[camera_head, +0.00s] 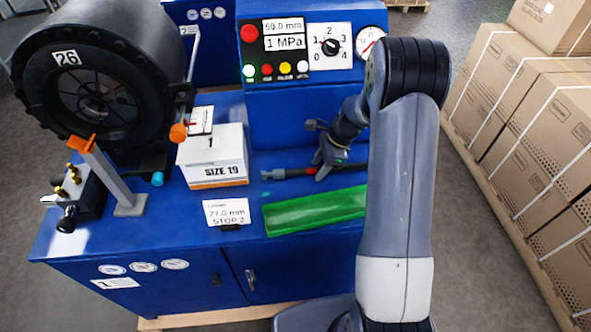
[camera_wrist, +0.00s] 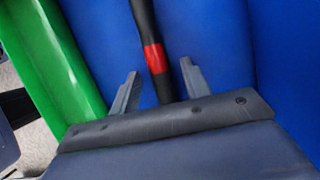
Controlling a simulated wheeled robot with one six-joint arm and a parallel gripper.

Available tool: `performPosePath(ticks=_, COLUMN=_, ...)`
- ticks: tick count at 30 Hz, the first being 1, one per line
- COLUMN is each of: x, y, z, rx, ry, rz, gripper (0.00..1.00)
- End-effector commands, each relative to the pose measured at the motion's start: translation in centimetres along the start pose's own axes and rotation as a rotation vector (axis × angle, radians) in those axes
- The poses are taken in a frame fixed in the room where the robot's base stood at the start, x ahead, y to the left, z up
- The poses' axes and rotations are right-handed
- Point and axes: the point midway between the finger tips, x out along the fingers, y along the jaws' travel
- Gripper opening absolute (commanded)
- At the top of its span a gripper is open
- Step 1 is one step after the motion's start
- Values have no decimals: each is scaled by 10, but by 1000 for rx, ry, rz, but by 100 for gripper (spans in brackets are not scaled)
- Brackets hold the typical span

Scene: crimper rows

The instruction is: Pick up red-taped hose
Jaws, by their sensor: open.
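The red-taped hose (camera_head: 292,173) lies on the blue bench top behind the green tray, a dark hose with a metal end at its left. Its red tape band shows in the wrist view (camera_wrist: 154,59). My gripper (camera_head: 322,167) is over the hose near the red band. In the wrist view my gripper (camera_wrist: 160,80) is open, with one finger on each side of the hose and gaps between them.
A green tray (camera_head: 315,210) lies in front of the hose. A white SIZE 19 box (camera_head: 213,160) and a 27.0 mm card (camera_head: 227,212) stand to the left. The blue control panel (camera_head: 312,95) rises behind. The black crimper (camera_head: 95,80) is at far left; cartons (camera_head: 545,130) stand right.

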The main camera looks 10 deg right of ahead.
Motion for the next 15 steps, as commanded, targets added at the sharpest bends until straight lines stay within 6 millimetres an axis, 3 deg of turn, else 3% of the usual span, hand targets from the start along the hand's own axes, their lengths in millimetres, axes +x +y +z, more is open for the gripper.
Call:
performPosePath(ticks=6, x=1, y=0, z=0, rx=-1, ry=0, rz=-1, gripper=45)
performPosePath(ticks=15, x=1, y=0, z=0, rx=-1, ry=0, rz=0, gripper=21)
